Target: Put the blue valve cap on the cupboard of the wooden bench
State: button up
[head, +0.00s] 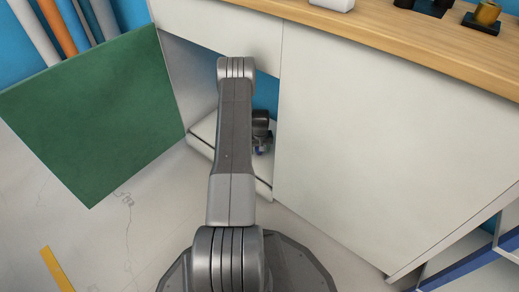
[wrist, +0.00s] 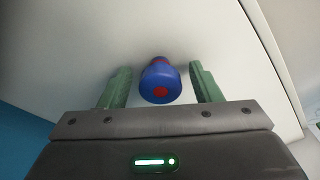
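The blue valve cap (wrist: 160,88) has a red centre on its near face and sits on or just above a white surface in the wrist view. My gripper (wrist: 159,69) has its two green fingers on either side of the cap, with a clear gap on both sides. In the head view, my arm reaches into the open cupboard (head: 203,128) of the wooden bench (head: 420,38). A small blue patch shows by the gripper there, mostly hidden by my arm. I cannot tell whether the cap touches the surface.
The green cupboard door (head: 95,115) stands open at the left. A white panel (head: 390,140) closes the bench front to the right of the opening. Several dark items stand on the bench top at the upper right. Pipes lean on the blue wall at the upper left.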

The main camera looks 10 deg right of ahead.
notch_tip(320, 180, up, 12)
jog(key=s+p, duration=0.1)
jog(key=p, duration=0.3)
jog(key=shift+s, duration=0.25)
